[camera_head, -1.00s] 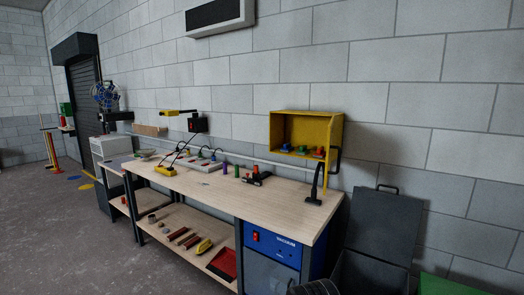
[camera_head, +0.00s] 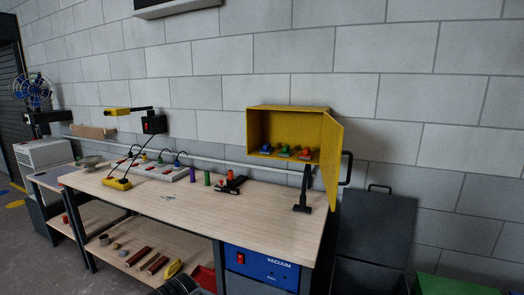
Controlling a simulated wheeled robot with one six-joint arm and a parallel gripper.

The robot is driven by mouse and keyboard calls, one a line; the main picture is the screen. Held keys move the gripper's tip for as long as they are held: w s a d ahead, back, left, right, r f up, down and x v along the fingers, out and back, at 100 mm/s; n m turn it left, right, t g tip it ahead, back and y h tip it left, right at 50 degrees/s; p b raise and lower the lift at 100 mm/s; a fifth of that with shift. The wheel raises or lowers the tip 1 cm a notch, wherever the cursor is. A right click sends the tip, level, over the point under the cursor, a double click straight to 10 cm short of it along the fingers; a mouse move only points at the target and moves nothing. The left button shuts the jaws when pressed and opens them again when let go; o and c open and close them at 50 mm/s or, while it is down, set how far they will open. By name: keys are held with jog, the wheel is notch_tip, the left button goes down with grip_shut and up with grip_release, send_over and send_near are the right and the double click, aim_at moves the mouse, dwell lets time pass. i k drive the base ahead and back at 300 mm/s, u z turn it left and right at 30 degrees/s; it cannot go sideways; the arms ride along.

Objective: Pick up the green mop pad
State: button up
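I cannot make out a green mop pad for certain. A small green item (camera_head: 284,152) sits in the open yellow wall cabinet (camera_head: 261,114), between a blue item (camera_head: 266,149) and a red item (camera_head: 305,154). It is too small to identify. A green flat-topped thing (camera_head: 458,288) is cut off at the lower right edge. My gripper is not in view.
The wooden workbench (camera_head: 255,222) has power strips, a lamp, coloured cylinders and a black upright tool (camera_head: 304,190) on it. A blue vacuum unit (camera_head: 262,268) stands under it. An open dark bin (camera_head: 372,225) stands to its right. Its lower shelf holds several small items.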

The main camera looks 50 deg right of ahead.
aim_at(286, 152)
jog(key=z, duration=0.2)
jog(key=i, duration=0.8)
jog(key=z, duration=1.15)
jog(key=i, duration=0.7)
jog(key=z, duration=0.7)
